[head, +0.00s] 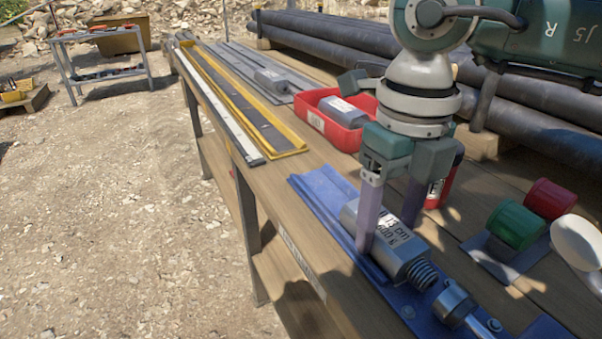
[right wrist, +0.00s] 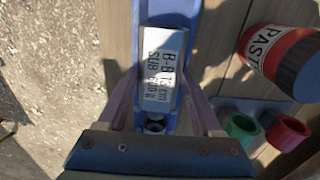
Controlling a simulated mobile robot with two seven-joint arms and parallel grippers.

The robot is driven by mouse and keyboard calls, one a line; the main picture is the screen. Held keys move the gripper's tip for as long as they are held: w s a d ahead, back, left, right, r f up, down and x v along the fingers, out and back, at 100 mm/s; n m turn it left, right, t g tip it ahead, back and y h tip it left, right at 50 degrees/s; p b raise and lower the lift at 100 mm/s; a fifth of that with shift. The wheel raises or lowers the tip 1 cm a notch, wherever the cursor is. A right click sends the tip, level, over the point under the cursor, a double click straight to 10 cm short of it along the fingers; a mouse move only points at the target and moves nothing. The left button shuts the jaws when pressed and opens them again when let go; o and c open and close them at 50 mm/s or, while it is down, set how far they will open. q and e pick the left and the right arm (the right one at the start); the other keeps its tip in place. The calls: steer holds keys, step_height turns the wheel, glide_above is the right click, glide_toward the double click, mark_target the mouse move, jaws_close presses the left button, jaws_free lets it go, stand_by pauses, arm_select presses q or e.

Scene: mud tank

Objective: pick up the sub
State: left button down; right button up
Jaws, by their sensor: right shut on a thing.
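The sub (head: 385,238) is a grey metal block with a white printed label and a threaded end. It lies along a blue cradle (head: 330,200) on the wooden bench. My right gripper (head: 388,232) points down over it, with its purple-grey fingers on either side, shut on its body. In the right wrist view the sub's label (right wrist: 160,72) shows between the two fingers, and the blue cradle (right wrist: 168,16) runs beneath it. The sub appears to rest in the cradle still; any gap beneath it is hidden. My left gripper is not in view.
A red tray (head: 343,137) with a grey block stands behind. A paste can (right wrist: 280,58), green cup (head: 515,225), red cup (head: 550,199) and white round thing (head: 578,242) are to the right. Dark pipes (head: 330,38) line the back. A yellow channel (head: 235,100) lies left.

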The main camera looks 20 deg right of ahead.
jaws_close()
steer(key=shift+r, duration=0.1)
stand_by(0.4)
